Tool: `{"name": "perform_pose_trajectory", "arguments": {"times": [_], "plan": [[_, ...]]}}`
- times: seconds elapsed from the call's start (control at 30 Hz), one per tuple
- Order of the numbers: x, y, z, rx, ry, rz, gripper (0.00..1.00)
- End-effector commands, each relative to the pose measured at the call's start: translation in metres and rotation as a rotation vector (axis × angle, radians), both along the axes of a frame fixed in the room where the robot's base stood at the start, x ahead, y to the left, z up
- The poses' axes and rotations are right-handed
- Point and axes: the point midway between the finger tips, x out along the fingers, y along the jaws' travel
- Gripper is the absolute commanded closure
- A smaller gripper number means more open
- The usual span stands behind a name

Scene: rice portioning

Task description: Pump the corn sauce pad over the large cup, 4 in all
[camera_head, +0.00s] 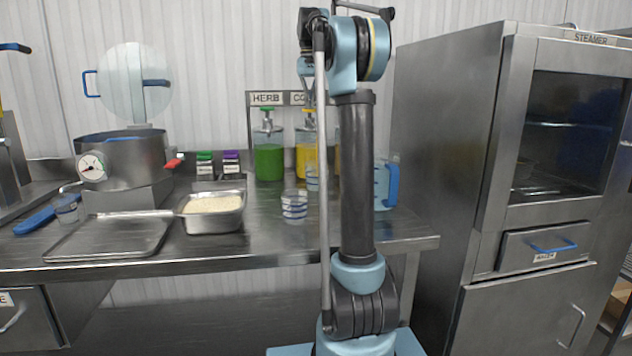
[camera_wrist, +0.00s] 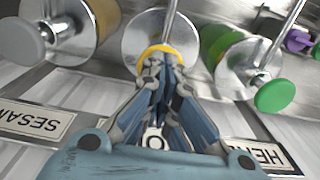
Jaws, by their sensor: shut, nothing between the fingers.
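The corn sauce dispenser (camera_head: 305,160), with yellow sauce and a yellow pump pad (camera_head: 309,111), stands under a partly hidden sign at the back of the counter. In the wrist view the yellow pad (camera_wrist: 178,50) shows around my fingertips. My gripper (camera_wrist: 160,62) is shut and empty, with its tips at the pad; I cannot tell whether they press on it. A clear cup (camera_head: 313,180) stands before the corn dispenser, partly hidden by my arm. Another clear cup with blue bands (camera_head: 294,206) stands nearer the front. I cannot tell which is the large one.
The herb dispenser (camera_head: 268,160) with a green pump stands left of the corn one; the sesame sign (camera_wrist: 36,122) marks the other side. A rice tray (camera_head: 212,222), a flat tray (camera_head: 108,238) and a pot (camera_head: 120,160) are left. A blue-handled jug (camera_head: 384,185) is right.

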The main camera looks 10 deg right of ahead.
Motion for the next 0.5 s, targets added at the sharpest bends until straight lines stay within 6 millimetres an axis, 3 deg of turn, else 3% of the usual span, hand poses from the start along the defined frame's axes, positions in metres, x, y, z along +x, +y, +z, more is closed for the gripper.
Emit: {"name": "perform_pose_trajectory", "arguments": {"times": [0.5], "plan": [[0.0, 0.0, -0.015, 0.0, 0.0, 0.0, 1.0]]}}
